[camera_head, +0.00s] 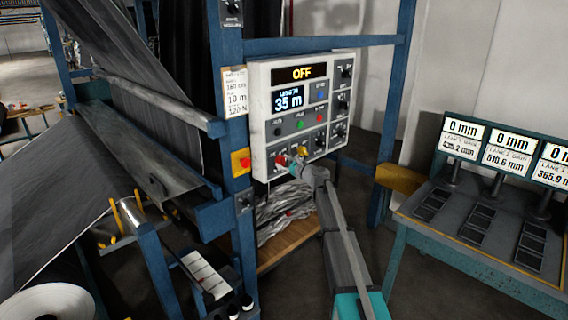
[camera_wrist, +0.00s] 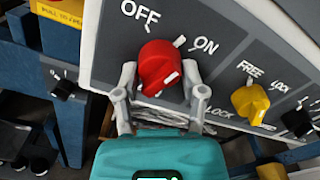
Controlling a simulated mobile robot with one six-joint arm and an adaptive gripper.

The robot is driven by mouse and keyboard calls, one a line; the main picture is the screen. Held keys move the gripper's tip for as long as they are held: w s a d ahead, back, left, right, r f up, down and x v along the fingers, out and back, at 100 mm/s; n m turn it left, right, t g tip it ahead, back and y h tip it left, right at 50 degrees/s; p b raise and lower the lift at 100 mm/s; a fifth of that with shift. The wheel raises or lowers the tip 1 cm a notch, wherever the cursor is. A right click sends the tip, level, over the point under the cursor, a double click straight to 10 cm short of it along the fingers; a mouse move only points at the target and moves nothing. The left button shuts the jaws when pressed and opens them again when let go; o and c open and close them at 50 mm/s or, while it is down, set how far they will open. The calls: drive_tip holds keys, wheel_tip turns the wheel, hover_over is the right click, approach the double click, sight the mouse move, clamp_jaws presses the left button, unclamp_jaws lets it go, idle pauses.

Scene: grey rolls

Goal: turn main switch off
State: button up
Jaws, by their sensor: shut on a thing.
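The main switch is a red knob (camera_wrist: 160,64) on the lower part of the control panel, with OFF and ON printed above it in the wrist view. A white mark shows on its lower right face. My gripper (camera_wrist: 159,78) has one grey finger on each side of the knob and is shut on it. In the head view the red knob (camera_head: 282,160) is small and partly covered by my gripper (camera_head: 296,167).
A yellow knob (camera_wrist: 250,101) marked FREE and LOCK sits just right of the red one. A red button on a yellow plate (camera_head: 241,162) is on the blue post at left. A gauge table (camera_head: 480,250) stands at right. Grey sheet material hangs at left.

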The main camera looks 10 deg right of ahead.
drive_tip(key=n, duration=0.6)
drive_tip(key=shift+w+d+r, duration=0.1)
drive_tip(key=shift+w, duration=0.05)
drive_tip(key=n, duration=0.6)
idle(0.4)
drive_tip(key=o, duration=1.2)
drive_tip(key=shift+c, duration=0.2)
drive_tip(key=shift+s, duration=0.2)
drive_tip(key=v, duration=1.1)
drive_tip(key=shift+s+d, duration=0.25)
